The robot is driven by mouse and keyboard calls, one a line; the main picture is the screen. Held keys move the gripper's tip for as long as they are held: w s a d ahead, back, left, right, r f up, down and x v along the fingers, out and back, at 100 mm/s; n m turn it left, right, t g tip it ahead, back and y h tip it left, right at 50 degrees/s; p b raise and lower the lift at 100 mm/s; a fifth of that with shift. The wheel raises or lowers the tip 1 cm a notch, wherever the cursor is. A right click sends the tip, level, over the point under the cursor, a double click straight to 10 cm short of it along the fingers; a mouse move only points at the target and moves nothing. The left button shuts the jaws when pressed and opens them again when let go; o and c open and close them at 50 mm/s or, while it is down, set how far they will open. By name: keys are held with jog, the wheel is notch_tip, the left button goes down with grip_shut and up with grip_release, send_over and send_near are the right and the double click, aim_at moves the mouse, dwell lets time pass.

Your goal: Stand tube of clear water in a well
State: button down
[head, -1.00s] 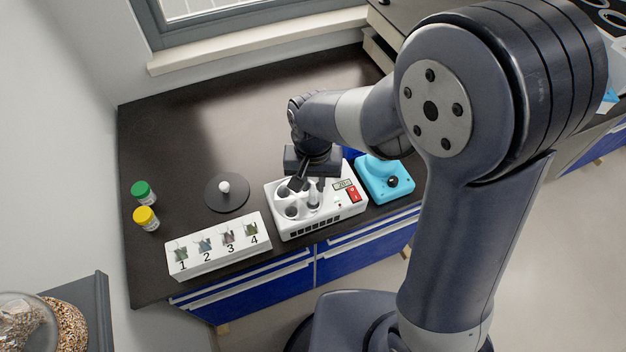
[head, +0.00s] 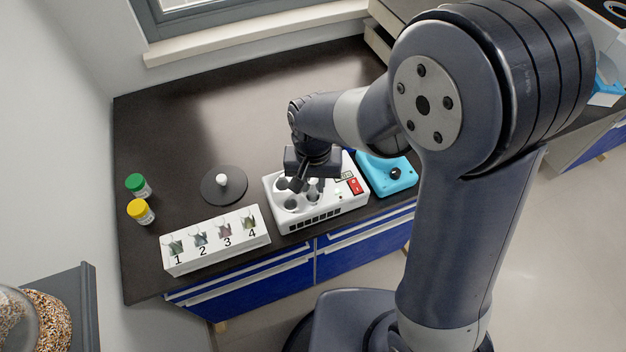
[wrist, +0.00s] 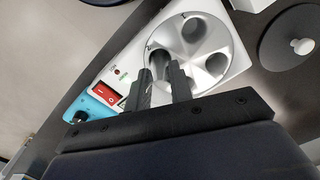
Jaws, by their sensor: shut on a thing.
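A white bench device (head: 333,216) with several round wells in a raised disc stands near the counter's front edge. It also fills the upper middle of the wrist view (wrist: 130,65). My gripper (head: 306,184) is over this disc, pointing down. In the wrist view its two dark fingers (wrist: 161,82) are close together around a greyish see-through tube (wrist: 159,66). The tube is at the side of the disc nearest the red switch. Its lower end is hard to make out, so I cannot tell how deep it sits in a well. Other wells (wrist: 192,34) look dark and empty.
A blue device (head: 388,176) stands close on the right. A white block numbered 1 to 4 (head: 217,252) is at left front. A dark round plate with a white knob (head: 222,180) and green-capped (head: 136,184) and yellow-capped (head: 140,211) jars are left. The counter behind is clear.

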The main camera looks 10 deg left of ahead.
jog(key=shift+f, duration=0.35)
jog(key=c, duration=1.2)
grip_release()
jog(key=shift+r, duration=0.15)
notch_tip(320, 180, up, 7)
jog(key=p, duration=0.5)
jog(key=shift+f, duration=0.2)
